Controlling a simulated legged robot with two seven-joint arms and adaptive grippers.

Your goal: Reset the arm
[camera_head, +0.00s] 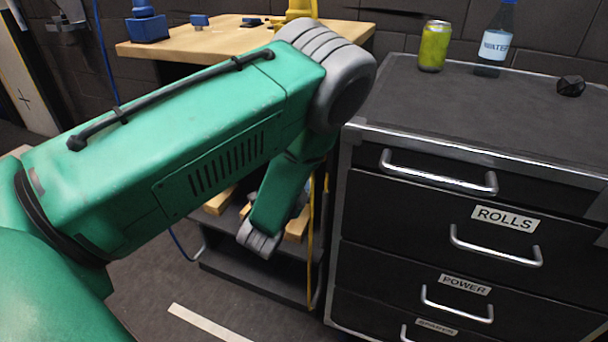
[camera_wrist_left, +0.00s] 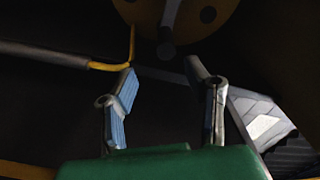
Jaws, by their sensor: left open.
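My left arm is green with grey joints and crosses the head view from the left. It bends down in front of the gap between the wooden table and the black drawer cabinet. My left gripper shows in the left wrist view (camera_wrist_left: 160,90). Its two fingers, with pale blue pads, stand apart with nothing between them. In the head view I cannot make out its fingertips at the lower end of the arm. My right gripper is not in view.
The black drawer cabinet (camera_head: 430,115) stands at the right. On it are a green can (camera_head: 434,47), a water bottle (camera_head: 496,42) and a small dark object (camera_head: 571,86). The wooden table (camera_head: 215,42) behind my arm holds a blue box (camera_head: 147,28) and a yellow object (camera_head: 298,9).

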